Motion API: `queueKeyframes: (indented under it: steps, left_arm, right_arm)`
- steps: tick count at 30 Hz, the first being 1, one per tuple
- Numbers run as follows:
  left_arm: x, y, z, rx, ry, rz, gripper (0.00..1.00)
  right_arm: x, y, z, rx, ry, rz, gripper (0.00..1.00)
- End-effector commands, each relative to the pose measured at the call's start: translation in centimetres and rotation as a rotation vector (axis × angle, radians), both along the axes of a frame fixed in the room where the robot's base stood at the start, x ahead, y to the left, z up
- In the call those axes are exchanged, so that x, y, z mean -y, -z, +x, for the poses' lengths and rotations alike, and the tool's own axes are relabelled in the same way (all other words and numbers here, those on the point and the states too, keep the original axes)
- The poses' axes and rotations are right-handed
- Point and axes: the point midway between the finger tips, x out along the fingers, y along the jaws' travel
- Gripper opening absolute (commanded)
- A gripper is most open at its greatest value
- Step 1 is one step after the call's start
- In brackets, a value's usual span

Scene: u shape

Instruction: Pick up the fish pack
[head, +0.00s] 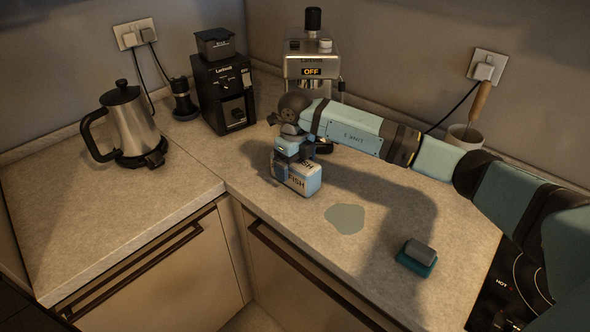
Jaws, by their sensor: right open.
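The fish pack (304,182), a small blue and white box marked FISH, stands on the counter near the inner corner. My right arm reaches in from the right, and my right gripper (291,160) points down right over the pack. The gripper is open, with its fingers at the pack's top and covering part of it. I cannot tell whether the fingers touch the pack. My left gripper does not show.
A coffee machine (311,58) and a black grinder (223,90) stand behind. A kettle (130,118) is at left. A puddle (345,218) and a sponge-like block (418,255) lie in front. A hob (511,285) is at right. The left counter's front is clear.

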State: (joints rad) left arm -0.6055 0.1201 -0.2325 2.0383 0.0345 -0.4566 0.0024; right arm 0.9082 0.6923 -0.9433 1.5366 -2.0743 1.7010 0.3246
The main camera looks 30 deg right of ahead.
Motion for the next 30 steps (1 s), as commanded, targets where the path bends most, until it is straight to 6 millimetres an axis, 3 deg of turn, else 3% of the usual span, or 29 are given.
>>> queueKeyframes:
  steps: [8,17,26,30]
  left_arm:
    - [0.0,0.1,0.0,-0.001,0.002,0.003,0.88]
    - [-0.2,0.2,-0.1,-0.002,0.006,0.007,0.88]
    - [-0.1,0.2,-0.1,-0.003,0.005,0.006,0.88]
    - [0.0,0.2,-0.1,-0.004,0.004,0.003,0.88]
  right_arm:
    - [0.0,1.0,0.0,0.001,-0.001,0.001,0.94]
    - [0.0,0.9,0.0,0.001,-0.001,0.001,0.3]
    - [0.0,0.6,0.0,0.002,0.0,0.001,0.3]
    - [0.0,-0.4,0.1,0.004,0.0,0.0,0.3]
